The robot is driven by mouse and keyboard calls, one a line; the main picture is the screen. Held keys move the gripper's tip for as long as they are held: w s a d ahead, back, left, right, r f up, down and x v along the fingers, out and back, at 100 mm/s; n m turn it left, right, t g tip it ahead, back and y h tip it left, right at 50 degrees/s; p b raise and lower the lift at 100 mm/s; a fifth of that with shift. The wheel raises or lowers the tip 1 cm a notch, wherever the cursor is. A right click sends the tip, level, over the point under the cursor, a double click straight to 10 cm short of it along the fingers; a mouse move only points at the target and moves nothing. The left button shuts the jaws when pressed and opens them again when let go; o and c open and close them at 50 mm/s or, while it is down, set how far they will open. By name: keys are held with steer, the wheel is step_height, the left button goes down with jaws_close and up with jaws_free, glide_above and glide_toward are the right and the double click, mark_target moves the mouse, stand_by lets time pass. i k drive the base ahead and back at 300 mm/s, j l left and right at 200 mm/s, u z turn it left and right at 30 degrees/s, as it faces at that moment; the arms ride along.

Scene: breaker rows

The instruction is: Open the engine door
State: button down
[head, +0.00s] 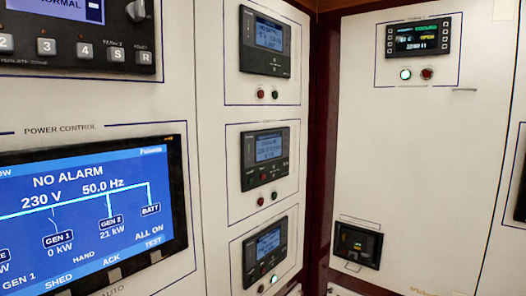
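No door labelled as the engine door can be read in the head view. A tall white cabinet panel (400,160) stands on the right. It has a small display at its top and a dark recessed unit at its lower left. A small, thin metal piece (465,90) sticks out near its upper right; I cannot tell whether it is a handle. The panel looks flat and closed. Faint lettering at its bottom edge is too small to read. My gripper is not in view.
On the left, a blue power control screen (85,215) sits below a dark button unit (85,35). A middle panel (210,130) carries three small display units in a column. A dark red post (319,130) fills the corner. No floor shows.

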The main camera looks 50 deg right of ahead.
mark_target(419, 159)
steer(key=z, duration=2.45)
